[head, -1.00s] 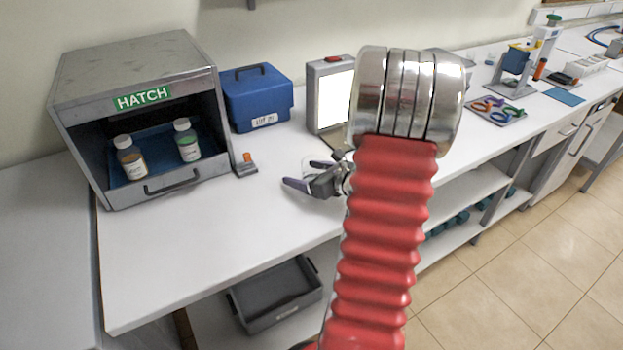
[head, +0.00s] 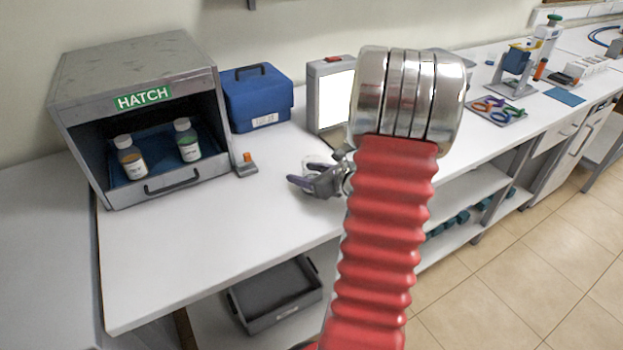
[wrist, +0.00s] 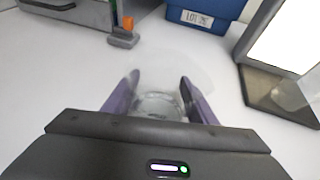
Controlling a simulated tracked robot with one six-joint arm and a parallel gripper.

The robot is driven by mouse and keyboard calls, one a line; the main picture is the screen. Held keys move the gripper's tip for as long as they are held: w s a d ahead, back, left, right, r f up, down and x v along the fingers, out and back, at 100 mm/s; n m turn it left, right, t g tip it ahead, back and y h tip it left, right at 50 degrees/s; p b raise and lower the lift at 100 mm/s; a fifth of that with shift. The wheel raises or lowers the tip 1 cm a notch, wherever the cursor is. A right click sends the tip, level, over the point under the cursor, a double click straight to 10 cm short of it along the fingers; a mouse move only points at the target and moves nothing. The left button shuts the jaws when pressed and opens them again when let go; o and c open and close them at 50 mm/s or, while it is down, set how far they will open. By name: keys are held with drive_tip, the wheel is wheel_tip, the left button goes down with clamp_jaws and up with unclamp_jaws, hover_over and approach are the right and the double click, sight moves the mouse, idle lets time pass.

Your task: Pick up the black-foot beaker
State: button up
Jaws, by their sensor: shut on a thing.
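A clear glass beaker (wrist: 158,103) stands on the white bench between the purple fingers of my gripper (wrist: 158,92) in the wrist view. In the head view my gripper (head: 308,180) is shut around the beaker (head: 312,161), whose upper part shows behind the fingers. The fingers are on both sides of the glass. The lower part of the beaker is hidden, so I cannot tell the colour of its foot.
A lit white panel (head: 334,98) stands on its dark base just behind the gripper; in the wrist view another clear glass thing (wrist: 290,97) shows by that base. The hatch box (head: 137,120) holds two bottles at left. A blue case (head: 257,97) stands behind. The front bench is clear.

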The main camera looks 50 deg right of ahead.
drive_tip(key=shift+c, duration=0.7)
drive_tip(key=shift+r, duration=0.3)
wheel_tip(320, 180, up, 9)
drive_tip(key=shift+r, duration=0.15)
idle(0.5)
idle(0.4)
idle(0.5)
